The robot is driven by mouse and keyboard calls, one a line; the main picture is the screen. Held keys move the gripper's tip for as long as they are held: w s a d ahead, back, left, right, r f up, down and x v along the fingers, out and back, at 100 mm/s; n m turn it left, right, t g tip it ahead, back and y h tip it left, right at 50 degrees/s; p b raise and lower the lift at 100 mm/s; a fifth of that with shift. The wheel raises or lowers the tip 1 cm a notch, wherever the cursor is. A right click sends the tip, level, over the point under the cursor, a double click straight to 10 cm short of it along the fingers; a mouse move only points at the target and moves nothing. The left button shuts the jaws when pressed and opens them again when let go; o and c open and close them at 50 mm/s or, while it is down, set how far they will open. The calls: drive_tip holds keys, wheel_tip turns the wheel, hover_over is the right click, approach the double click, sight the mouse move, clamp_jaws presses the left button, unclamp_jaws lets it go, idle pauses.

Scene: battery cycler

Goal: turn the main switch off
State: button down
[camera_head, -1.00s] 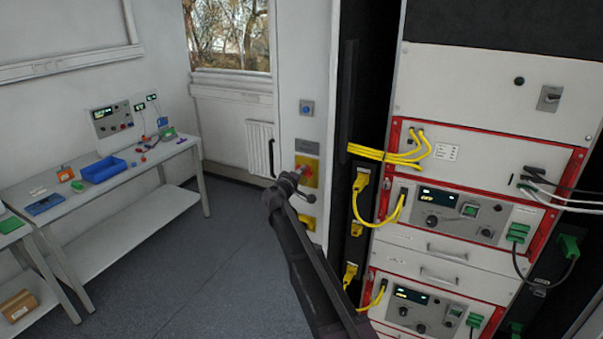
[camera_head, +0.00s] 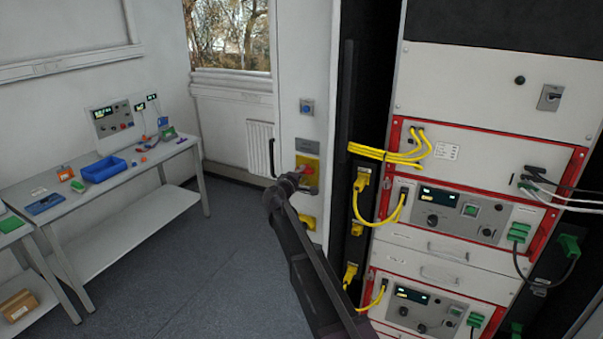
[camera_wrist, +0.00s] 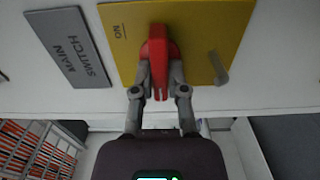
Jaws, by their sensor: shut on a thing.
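The main switch has a red handle (camera_wrist: 158,62) on a yellow plate (camera_wrist: 205,20), which fills the top of the wrist view upside down. A grey label reading "MAIN SWITCH" (camera_wrist: 70,48) sits beside the plate, and the word "ON" shows on the plate. My gripper (camera_wrist: 160,88) is shut on the red handle, one finger on each side. In the head view the yellow plate (camera_head: 314,163) is on the white cabinet panel, with my gripper (camera_head: 298,174) in front of it, partly hiding the handle.
A blue-grey button box (camera_head: 306,107) is above the switch, and another yellow part (camera_head: 308,223) is below it. Yellow cables (camera_head: 385,153) and the instrument rack (camera_head: 460,185) stand to the right. A bench (camera_head: 120,185) is at the left, with clear floor between.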

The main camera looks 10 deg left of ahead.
drive_tip(key=c, duration=0.7)
unclamp_jaws()
drive_tip(key=shift+o, duration=0.2)
drive_tip(key=shift+s, duration=0.1)
drive_tip(key=v, duration=1.1)
drive_tip(key=shift+s+a, duration=0.15)
drive_tip(key=shift+s, duration=0.25)
